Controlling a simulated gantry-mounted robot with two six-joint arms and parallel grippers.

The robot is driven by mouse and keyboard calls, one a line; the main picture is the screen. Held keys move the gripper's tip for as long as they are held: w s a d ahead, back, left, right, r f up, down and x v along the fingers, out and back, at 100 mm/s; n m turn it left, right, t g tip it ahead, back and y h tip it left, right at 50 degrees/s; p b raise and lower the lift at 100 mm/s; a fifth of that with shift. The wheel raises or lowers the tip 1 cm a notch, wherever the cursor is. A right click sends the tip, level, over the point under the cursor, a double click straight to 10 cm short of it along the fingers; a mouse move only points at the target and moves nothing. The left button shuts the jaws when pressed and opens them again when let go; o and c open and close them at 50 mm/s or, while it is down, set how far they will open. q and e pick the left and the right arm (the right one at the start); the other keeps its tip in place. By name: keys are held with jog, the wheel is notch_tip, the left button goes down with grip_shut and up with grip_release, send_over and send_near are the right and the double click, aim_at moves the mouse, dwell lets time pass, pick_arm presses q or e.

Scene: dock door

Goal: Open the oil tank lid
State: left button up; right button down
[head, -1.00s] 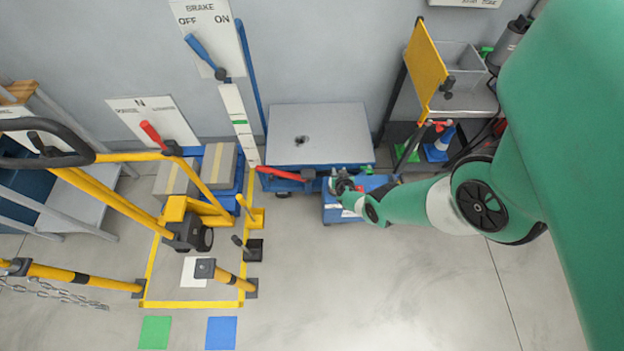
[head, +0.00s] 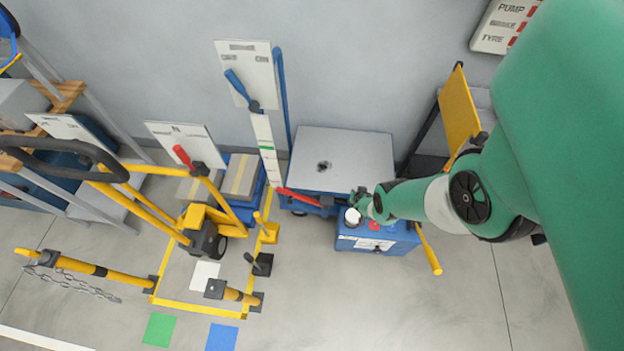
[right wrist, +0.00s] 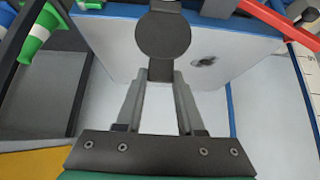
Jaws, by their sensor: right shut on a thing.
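The oil tank appears to be the blue box (head: 349,242) on the floor in front of the grey-topped blue cart. A white round spot (head: 352,216) shows on its top near the left end, beside my right gripper (head: 360,200). In the right wrist view my right gripper (right wrist: 160,78) is shut on the dark tab of a round dark disc (right wrist: 163,36), which appears to be the lid. The disc stands face-on to that camera. Whether it still joins the tank is hidden. My left gripper is not in view.
The cart (head: 342,155) stands behind the tank, with a red lever (head: 300,196) close to its left. A yellow bar (head: 428,250) lies at the tank's right. A yellow-framed bay with boxes (head: 240,175) is farther left. Floor in front is clear.

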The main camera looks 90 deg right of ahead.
jog(key=shift+d+r, duration=0.1)
jog(key=shift+d, duration=0.05)
jog(key=c, duration=0.5)
grip_release()
jog(key=p+v, duration=1.1)
jog(key=shift+a+r, duration=0.2)
jog(key=shift+a, duration=0.1)
jog(key=shift+c, duration=0.2)
